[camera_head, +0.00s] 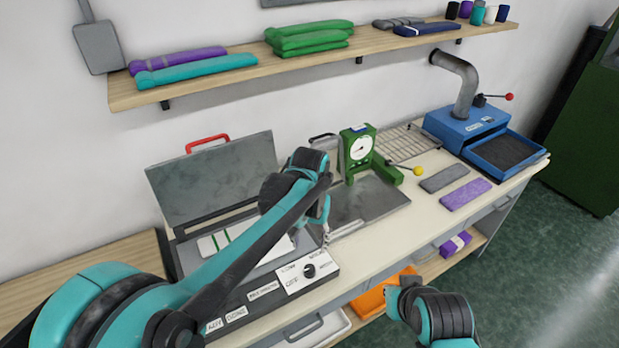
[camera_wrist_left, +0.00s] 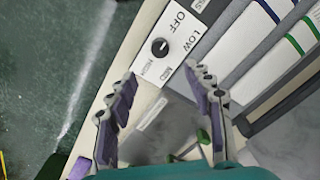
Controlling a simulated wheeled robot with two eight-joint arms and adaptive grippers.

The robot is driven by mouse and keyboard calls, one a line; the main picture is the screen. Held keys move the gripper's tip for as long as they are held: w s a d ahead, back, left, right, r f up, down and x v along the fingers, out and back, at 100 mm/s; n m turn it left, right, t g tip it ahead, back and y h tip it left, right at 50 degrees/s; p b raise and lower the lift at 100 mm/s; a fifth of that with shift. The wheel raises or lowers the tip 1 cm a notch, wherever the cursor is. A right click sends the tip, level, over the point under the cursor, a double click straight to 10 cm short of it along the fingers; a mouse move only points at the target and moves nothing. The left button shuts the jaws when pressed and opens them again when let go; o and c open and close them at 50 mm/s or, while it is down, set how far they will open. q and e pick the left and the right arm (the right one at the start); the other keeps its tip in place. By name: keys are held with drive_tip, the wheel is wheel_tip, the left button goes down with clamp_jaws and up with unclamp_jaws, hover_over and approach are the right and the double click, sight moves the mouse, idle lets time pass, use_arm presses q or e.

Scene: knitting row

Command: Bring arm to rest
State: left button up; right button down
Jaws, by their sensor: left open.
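My left arm reaches in from the left across the open grey press in the head view. Its gripper (camera_head: 325,235) hangs above the press's right front corner, by the control panel (camera_head: 318,271). In the left wrist view the two purple-padded fingers of this gripper (camera_wrist_left: 163,108) are spread apart with nothing between them. The panel's dial (camera_wrist_left: 159,47) shows just beyond the fingertips. My right arm's end (camera_head: 400,292) shows at the bottom of the head view, in front of the bench; its fingers cannot be made out.
A green gauge device (camera_head: 357,150) with a yellow-knobbed lever stands behind a grey plate (camera_head: 375,203). A blue machine (camera_head: 468,127) with a pipe is at the bench's right end. Grey and purple pads (camera_head: 466,193) lie before it. A wall shelf (camera_head: 200,88) holds folded knits.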

use_arm(q)
drive_tip(key=s+a+n+t+b, duration=0.1)
drive_tip(key=s+a+t, duration=0.6)
drive_tip(key=s+a, duration=0.8)
drive_tip(key=a+n, duration=0.1)
drive_tip(key=a, duration=0.2)
drive_tip(key=shift+n, duration=0.4)
drive_tip(key=shift+r, duration=0.1)
